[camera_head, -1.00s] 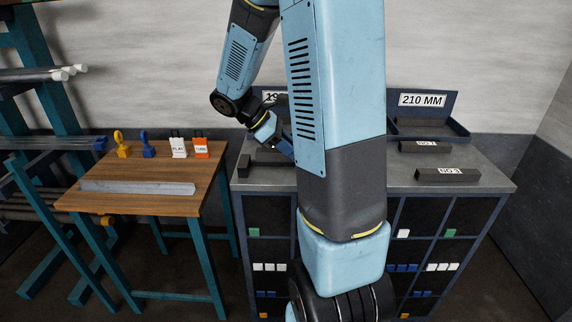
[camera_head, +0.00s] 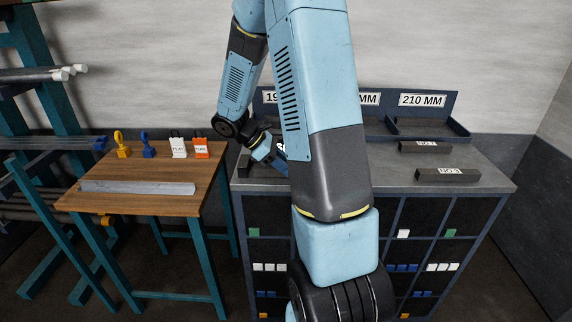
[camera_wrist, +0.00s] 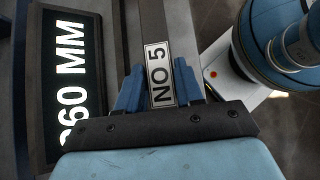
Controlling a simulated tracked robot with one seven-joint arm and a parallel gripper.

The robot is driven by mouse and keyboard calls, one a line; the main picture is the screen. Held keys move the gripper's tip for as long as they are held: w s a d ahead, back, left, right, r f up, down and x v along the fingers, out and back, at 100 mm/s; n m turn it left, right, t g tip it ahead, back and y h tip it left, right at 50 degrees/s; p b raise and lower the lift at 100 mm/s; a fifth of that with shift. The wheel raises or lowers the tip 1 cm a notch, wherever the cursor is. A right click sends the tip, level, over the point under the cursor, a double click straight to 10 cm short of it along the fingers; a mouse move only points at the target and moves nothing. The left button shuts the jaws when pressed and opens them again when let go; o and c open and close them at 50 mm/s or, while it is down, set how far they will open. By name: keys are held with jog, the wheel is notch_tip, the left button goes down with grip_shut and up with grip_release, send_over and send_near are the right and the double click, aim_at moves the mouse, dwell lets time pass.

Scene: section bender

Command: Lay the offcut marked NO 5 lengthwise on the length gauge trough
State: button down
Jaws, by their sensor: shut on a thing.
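The offcut marked NO 5 (camera_wrist: 160,72) is a dark bar with a white label, held between the blue fingers of my gripper (camera_wrist: 160,92) in the wrist view. It runs up and out of the top of that view. A black display (camera_wrist: 70,85) reading 60 MM, its first figure cut off, lies beside it to the left. In the head view my gripper (camera_head: 270,150) is low over the left end of the grey bench, partly behind my arm. I cannot make out the trough clearly, nor tell whether the bar touches it.
Two other dark offcuts (camera_head: 425,147) (camera_head: 448,175) lie on the bench's right side. Labelled bins, one marked 210 MM (camera_head: 423,100), stand along its back. A wooden table (camera_head: 140,203) with a grey bar (camera_head: 138,188) and several small items stands left, across a gap.

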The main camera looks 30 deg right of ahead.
jog(key=c, duration=0.7)
grip_release()
jog(key=shift+c, duration=0.2)
jog(key=v, duration=1.1)
jog(key=shift+w+a+r, duration=0.1)
jog(key=shift+r, duration=0.05)
jog(key=shift+a+r, duration=0.25)
jog(key=shift+r, duration=0.15)
jog(key=s+a+r+m+t+y, duration=0.3)
jog(key=s+a+r+m+t, duration=0.1)
jog(key=s, duration=0.7)
jog(key=s+a+r+m+t+y, duration=0.4)
jog(key=s+r+m+t, duration=0.2)
jog(key=s, duration=0.4)
jog(key=shift+s+a+r+m+t, duration=0.35)
jog(key=shift+r+m, duration=0.25)
jog(key=shift+r, duration=0.75)
